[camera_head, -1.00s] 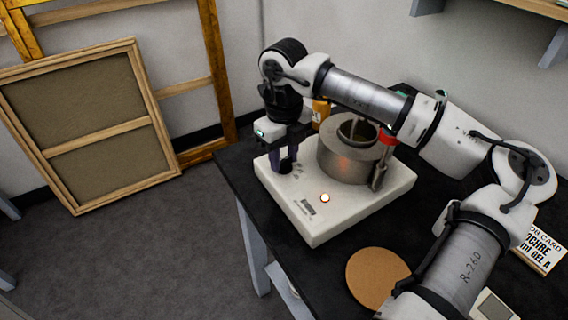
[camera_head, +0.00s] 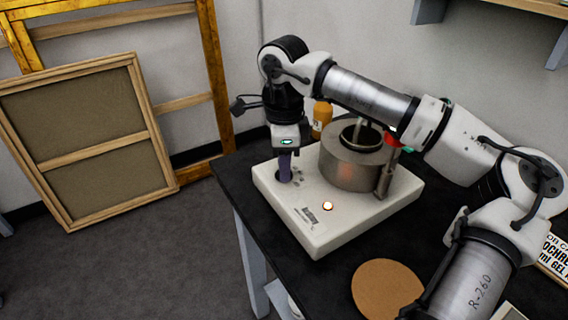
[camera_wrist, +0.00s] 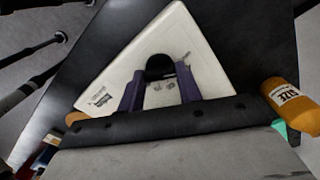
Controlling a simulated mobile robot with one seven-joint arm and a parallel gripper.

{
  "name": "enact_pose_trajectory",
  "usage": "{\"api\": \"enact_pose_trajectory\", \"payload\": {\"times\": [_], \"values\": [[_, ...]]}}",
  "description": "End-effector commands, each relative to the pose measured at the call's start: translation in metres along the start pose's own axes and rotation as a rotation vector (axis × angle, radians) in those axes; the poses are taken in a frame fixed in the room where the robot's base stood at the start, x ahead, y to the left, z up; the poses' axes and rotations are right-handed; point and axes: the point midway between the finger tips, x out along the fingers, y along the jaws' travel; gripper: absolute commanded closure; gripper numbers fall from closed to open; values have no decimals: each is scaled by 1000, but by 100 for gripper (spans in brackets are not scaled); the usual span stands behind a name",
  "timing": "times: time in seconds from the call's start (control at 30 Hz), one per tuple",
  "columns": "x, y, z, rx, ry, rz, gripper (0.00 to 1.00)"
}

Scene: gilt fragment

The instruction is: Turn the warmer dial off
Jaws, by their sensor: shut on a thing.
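The warmer (camera_head: 330,215) is a white slab base with a round metal pot (camera_head: 352,165) on it and a small lit lamp (camera_head: 327,206) at its front. My gripper (camera_head: 285,178) points down over the left corner of the base. In the wrist view its two purple fingers (camera_wrist: 160,84) are shut on the black dial (camera_wrist: 160,66), one on each side. The dial is mostly hidden by the fingers in the head view. Small marks show on the base beside the dial.
An orange bottle (camera_head: 321,118) stands behind the pot; its label shows in the wrist view (camera_wrist: 290,97). A metal post with a red part (camera_head: 391,139) stands right of the pot. A round cork mat (camera_head: 386,288) lies on the black table (camera_head: 238,180). A framed canvas (camera_head: 90,140) leans at left.

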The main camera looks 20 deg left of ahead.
Motion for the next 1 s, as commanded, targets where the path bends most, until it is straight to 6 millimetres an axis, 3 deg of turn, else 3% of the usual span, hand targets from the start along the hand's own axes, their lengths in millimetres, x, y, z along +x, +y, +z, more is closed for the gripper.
{"api": "enact_pose_trajectory", "payload": {"times": [0.4, 0.97, 1.0], "values": [[-1, -1, 0, -201, -1, -2, 88], [-1, -1, 0, -233, -1, -3, 88], [-1, -1, 0, -233, -1, -3, 64]]}}
